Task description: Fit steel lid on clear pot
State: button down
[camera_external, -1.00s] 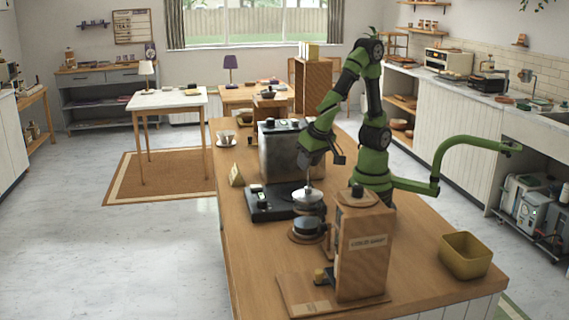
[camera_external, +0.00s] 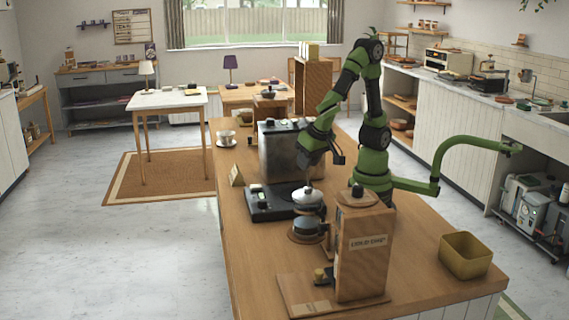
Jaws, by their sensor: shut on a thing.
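The steel lid (camera_external: 308,198) is a shiny pale disc with a dark knob, directly above the clear pot (camera_external: 306,224). From this angle I cannot tell whether the lid rests on the pot's rim or hangs just over it. The pot looks dark inside and stands on a round wooden base, partly hidden by the grinder. My gripper (camera_external: 309,184) reaches down from above and is shut on the lid at its knob; its fingertips are small and hard to see.
A wooden grinder box (camera_external: 362,250) stands close to the pot's right. A black scale-like plate (camera_external: 268,204) lies behind left, with a steel machine (camera_external: 280,150) beyond.

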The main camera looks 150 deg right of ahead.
jog(key=shift+f, duration=0.6)
jog(key=c, duration=1.1)
grip_release()
jog(key=shift+c, duration=0.2)
jog(key=v, duration=1.1)
jog(key=s+a+n+t+y, duration=0.5)
jog(key=a+n+t, duration=0.3)
jog(key=n, duration=0.8)
jog(key=a+r+y, duration=0.1)
jog(key=a, duration=0.1)
jog(key=shift+s+a+n, duration=0.15)
jog(key=shift+a+n, duration=0.2)
jog(key=shift+n, duration=0.05)
